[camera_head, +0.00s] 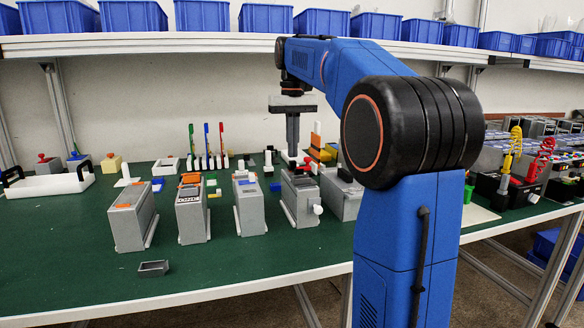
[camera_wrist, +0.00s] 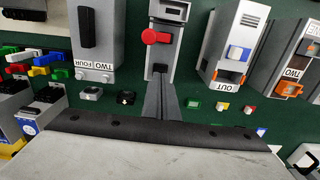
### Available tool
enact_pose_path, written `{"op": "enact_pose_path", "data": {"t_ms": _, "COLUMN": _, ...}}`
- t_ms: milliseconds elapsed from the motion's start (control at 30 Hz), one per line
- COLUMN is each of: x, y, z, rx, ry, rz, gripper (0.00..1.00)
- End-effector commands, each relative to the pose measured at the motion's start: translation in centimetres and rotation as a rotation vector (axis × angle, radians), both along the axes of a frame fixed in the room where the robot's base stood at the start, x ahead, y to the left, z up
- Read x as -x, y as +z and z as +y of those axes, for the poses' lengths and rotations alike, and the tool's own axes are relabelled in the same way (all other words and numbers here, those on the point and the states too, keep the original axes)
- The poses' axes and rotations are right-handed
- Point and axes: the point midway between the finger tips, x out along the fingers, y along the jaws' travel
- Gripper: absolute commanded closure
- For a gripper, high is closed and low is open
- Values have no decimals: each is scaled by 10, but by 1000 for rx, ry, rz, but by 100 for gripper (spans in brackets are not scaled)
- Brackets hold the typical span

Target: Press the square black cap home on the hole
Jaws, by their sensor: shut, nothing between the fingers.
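My gripper (camera_head: 292,152) points straight down over the grey box with the red knob (camera_head: 300,198). In the wrist view my gripper (camera_wrist: 157,84) is shut and empty. The same grey box (camera_wrist: 158,52) shows there with its red knob (camera_wrist: 150,37). A small dark square patch (camera_wrist: 159,68) lies on this box right by the fingertips; it looks like the black cap at the hole. I cannot tell whether it is flush or whether the fingertips touch it. In the head view the cap is too small to make out.
Grey boxes stand close on both sides: one with a black handle (camera_wrist: 88,28), one with a blue part (camera_wrist: 236,52). Small dark pieces (camera_wrist: 127,97) and a green square (camera_wrist: 194,103) lie on the green table. A small grey tray (camera_head: 153,268) lies near the front edge.

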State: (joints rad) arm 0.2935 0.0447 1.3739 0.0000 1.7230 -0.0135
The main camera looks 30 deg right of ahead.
Motion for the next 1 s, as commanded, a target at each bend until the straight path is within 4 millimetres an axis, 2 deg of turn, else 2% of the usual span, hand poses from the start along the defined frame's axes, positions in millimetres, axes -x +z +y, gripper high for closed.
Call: {"op": "enact_pose_path", "data": {"t_ms": 1000, "x": 0, "y": -14, "z": 0, "rx": 0, "ry": 0, "rz": 0, "gripper": 100}}
